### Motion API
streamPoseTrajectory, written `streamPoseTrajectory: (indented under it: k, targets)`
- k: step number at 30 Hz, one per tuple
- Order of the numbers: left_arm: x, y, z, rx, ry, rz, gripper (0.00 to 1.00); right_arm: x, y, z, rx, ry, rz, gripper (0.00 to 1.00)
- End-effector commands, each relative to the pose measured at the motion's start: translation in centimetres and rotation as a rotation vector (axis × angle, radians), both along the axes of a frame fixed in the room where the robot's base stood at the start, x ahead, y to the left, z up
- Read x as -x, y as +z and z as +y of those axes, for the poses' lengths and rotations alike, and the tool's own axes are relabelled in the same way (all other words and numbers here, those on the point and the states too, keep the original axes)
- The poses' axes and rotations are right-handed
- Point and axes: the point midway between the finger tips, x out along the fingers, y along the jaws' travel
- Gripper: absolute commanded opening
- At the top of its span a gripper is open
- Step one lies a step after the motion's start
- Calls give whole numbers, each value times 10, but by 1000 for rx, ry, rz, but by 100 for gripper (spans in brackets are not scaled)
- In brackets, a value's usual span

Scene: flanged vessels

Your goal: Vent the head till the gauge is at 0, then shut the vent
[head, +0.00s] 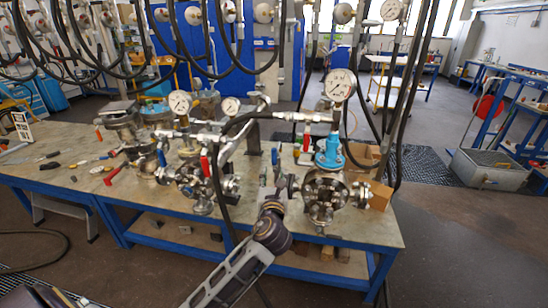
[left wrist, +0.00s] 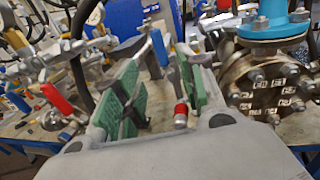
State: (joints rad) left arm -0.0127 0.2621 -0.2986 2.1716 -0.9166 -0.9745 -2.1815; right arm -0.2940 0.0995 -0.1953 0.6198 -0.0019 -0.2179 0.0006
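The right flanged vessel (head: 325,195) stands on the bench with a blue neck (head: 329,155) and a round gauge (head: 340,85) above it. Its needle is too small to read. A red lever (head: 307,140) shows beside the neck, and a blue lever (head: 275,157) to its left. I cannot tell which handle is the vent. My left gripper (head: 272,182) is just left of this vessel. In the left wrist view its green-padded fingers (left wrist: 160,75) are apart; a small red-tipped part (left wrist: 181,113) shows by the right finger. The vessel (left wrist: 270,85) is to the right. My right gripper is out of view.
Another flanged vessel (head: 198,185) with a red handle (head: 205,166) and gauges (head: 180,102) stands to the left; the red handle (left wrist: 57,98) also shows in the left wrist view. Black hoses (head: 398,110) hang around the bench (head: 70,180). A cardboard box (head: 380,196) is at the right.

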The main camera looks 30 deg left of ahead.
Motion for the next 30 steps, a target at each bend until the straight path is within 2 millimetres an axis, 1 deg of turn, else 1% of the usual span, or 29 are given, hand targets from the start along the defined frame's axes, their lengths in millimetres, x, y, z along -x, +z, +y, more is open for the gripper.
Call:
streamPoseTrajectory:
  k: [5, 30]
  targets:
    - [-14, 1, 7, 0, 1, -2, 40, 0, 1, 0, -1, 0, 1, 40]
    - [-100, 1, 46, 0, 1, -1, 40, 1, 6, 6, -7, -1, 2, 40]
